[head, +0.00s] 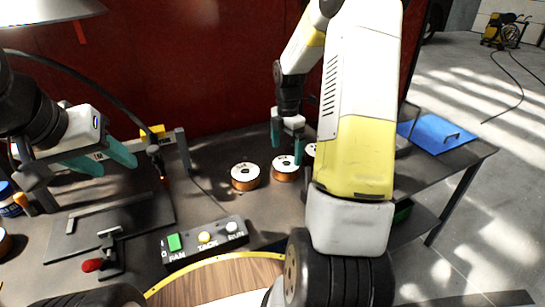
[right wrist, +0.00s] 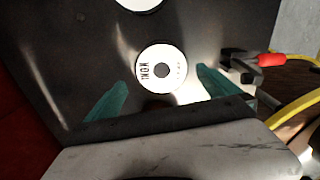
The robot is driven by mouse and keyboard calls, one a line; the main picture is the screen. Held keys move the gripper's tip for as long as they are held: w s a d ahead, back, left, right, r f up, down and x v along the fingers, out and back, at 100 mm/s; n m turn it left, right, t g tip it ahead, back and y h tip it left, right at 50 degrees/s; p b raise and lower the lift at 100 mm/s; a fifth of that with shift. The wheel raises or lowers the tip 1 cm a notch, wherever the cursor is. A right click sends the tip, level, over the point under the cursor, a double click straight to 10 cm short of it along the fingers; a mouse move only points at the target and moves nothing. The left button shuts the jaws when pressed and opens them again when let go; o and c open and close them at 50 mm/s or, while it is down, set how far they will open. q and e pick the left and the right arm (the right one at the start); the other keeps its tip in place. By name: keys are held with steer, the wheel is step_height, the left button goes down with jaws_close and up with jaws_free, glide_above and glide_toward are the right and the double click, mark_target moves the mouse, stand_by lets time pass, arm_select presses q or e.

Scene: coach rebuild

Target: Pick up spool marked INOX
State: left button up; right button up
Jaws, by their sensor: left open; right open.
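The spool marked INOX (right wrist: 161,71) has a white round face with a dark centre hole. In the right wrist view it lies beyond and between my right gripper's teal fingers (right wrist: 158,95), apart from them. In the head view, my right gripper (head: 287,152) is open and empty, just above and behind the middle copper-wound spool (head: 285,168). That spool seems to be the INOX one, but its label is unreadable there. A second spool (head: 245,177) stands to its left, and a third (head: 311,150) is partly hidden by my right arm. My left gripper (head: 105,160) is open and empty at the left.
A button box (head: 204,239) stands in front of the spools. A red-handled clamp (head: 95,265) is at the left front. A lamp (head: 45,10) hangs at the upper left. A red wall stands behind.

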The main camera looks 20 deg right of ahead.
mark_target(286, 164)
step_height(286, 164, down, 6)
steer(key=shift+s+f, duration=0.15)
steer(key=shift+f, duration=0.05)
steer(key=shift+c, duration=0.4)
steer(key=c, duration=1.8)
